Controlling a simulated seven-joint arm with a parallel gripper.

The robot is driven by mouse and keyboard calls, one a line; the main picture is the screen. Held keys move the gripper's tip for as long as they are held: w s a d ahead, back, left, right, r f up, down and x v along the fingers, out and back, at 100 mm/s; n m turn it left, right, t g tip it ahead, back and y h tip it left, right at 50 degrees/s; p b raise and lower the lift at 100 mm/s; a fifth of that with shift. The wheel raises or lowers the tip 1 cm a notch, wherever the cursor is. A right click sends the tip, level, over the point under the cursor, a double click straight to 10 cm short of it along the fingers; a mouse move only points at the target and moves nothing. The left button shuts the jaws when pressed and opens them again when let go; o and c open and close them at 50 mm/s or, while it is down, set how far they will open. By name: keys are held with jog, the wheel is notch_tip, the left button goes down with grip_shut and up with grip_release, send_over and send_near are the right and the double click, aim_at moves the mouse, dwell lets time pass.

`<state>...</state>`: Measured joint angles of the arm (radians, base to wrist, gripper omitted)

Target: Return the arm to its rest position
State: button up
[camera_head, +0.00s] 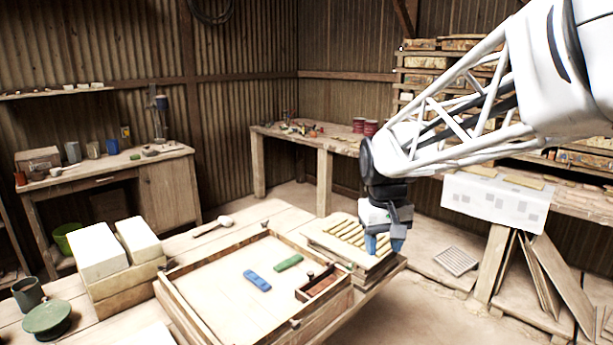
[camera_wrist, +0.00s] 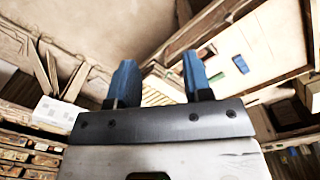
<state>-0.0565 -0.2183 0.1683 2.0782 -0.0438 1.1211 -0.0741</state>
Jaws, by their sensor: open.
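My gripper (camera_head: 384,243) hangs at the end of my white arm, over the right end of the slatted wooden rack (camera_head: 345,238) in the head view. Its two blue fingers are apart with nothing between them; they also show in the wrist view (camera_wrist: 158,82). The gripper is above the rack, and I cannot tell its exact height. A blue tile (camera_head: 257,280) and a green tile (camera_head: 288,263) lie flat and apart in the shallow wooden frame (camera_head: 175,301), left of the gripper.
A small dark-edged box (camera_head: 318,284) sits at the frame's right side.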

jog(key=s+d+f+m+t, duration=0.1)
jog(key=s+f, duration=0.1)
jog(key=s, duration=1)
jog(key=s+d+f+m+t, duration=0.1)
jog(key=s+f, duration=0.1)
jog(key=s, duration=1)
jog(key=shift+s+d+f+t, duration=0.15)
jog(key=shift+d+f+t, duration=0.15)
jog(key=shift+d, duration=0.05)
dwell(1.9)
